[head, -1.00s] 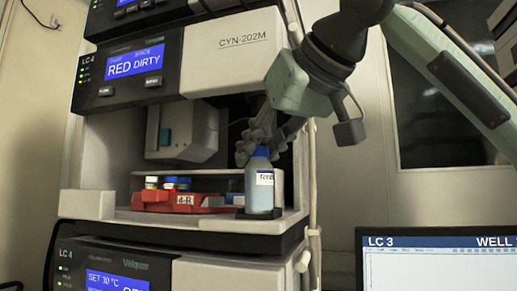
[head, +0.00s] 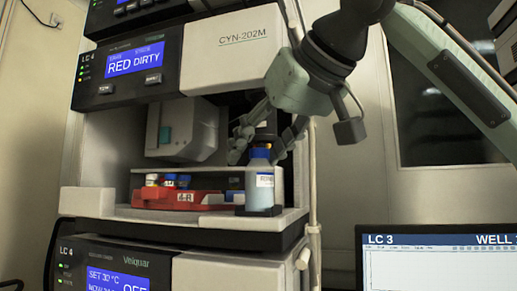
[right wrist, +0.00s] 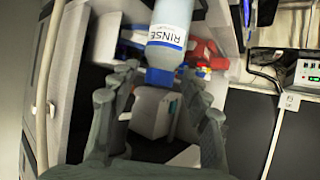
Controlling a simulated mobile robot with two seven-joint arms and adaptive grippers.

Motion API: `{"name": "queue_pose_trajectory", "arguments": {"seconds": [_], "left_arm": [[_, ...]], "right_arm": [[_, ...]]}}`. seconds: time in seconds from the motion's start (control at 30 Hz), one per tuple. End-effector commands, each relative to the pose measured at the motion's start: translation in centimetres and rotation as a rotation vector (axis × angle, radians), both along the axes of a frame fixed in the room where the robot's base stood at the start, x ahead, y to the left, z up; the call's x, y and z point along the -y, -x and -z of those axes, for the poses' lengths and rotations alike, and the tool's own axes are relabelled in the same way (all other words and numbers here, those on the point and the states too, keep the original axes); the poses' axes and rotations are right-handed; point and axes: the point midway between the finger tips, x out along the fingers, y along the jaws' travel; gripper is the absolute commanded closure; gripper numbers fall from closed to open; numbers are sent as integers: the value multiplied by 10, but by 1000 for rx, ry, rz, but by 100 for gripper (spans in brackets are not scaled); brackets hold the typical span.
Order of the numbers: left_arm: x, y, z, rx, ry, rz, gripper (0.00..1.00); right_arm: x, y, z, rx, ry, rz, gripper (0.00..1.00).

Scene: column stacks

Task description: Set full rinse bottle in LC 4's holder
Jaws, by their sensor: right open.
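The rinse bottle (head: 262,188), pale blue with a blue cap and a white label, stands upright on the LC 4 shelf, at the right of the red rack. A low dark holder (head: 239,211) shows at its foot; the bottle hides most of it. In the right wrist view the bottle (right wrist: 172,22), labelled RINSE, lies between and beyond the open fingers. My left gripper is not in view.
A red rack (head: 160,200) marked 4-R holds several small vials at the left of the bottle. A grey unit (head: 185,130) hangs at the back of the bay. The LC 4 module (head: 230,50) reading RED DIRTY is overhead. A monitor (head: 435,265) stands lower right.

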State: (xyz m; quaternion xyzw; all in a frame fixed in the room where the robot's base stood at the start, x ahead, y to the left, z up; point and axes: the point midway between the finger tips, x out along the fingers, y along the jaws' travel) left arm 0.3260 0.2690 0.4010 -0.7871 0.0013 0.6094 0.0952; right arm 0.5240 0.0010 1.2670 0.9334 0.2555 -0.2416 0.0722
Motion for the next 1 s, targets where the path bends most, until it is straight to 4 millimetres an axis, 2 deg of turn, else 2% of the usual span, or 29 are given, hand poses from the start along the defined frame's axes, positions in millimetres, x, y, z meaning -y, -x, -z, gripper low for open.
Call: {"name": "queue_pose_trajectory", "arguments": {"seconds": [0.17, 0.5, 0.7, 1.0], "left_arm": [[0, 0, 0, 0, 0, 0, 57], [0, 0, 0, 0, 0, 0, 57], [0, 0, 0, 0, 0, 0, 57], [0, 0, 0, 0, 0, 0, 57]], "right_arm": [[4, 7, -5, 2, -1, 0, 52], [34, 58, -38, 4, -1, -1, 52], [48, 82, -54, 2, -1, 0, 52], [53, 91, -59, 0, -1, 0, 52]]}}
